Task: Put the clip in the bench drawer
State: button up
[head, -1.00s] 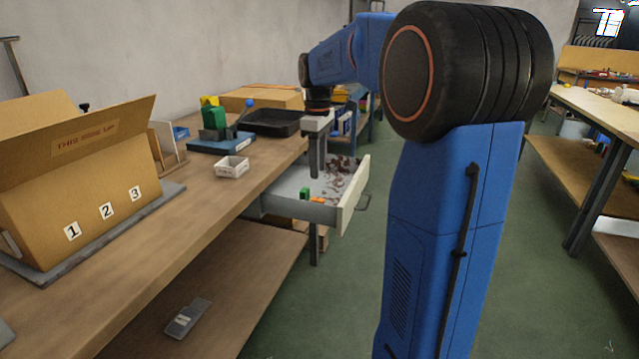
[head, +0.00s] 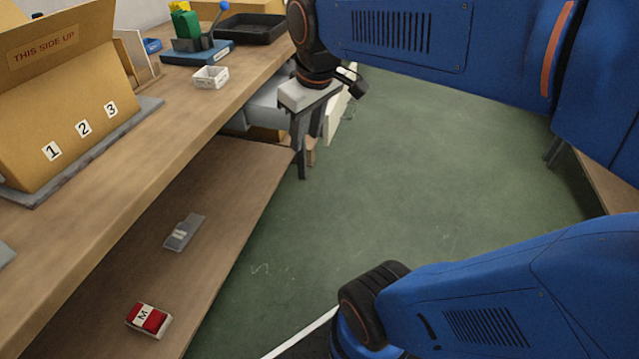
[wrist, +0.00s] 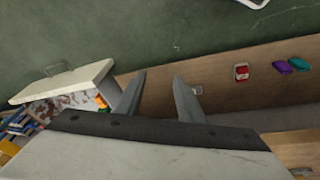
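The bench drawer stands pulled out, its pale front (head: 344,108) showing beside my arm in the head view; it also shows in the wrist view (wrist: 62,83). The wrist view shows a small orange piece (wrist: 101,101) inside the drawer near its front, among reddish-brown scraps. I cannot tell for certain whether this orange piece is the clip. My gripper (head: 309,157) hangs in front of the bench, just outside the drawer. Its fingers (wrist: 158,88) are apart with nothing between them. In the head view my wrist and gripper hide most of the drawer's inside.
The lower shelf (head: 225,200) holds a grey flat item (head: 184,232) and a red box marked M (head: 149,319). Purple (wrist: 282,66) and teal (wrist: 299,63) bundles lie further along. Green floor (head: 420,190) is open.

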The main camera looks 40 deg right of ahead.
jog(key=s+a+f+m+t, duration=0.1)
jog(key=s+a+f+m, duration=0.1)
jog(key=s+f, duration=0.4)
jog(key=s+a, duration=0.1)
jog(key=s, duration=0.2)
jog(key=shift+f+t, duration=0.3)
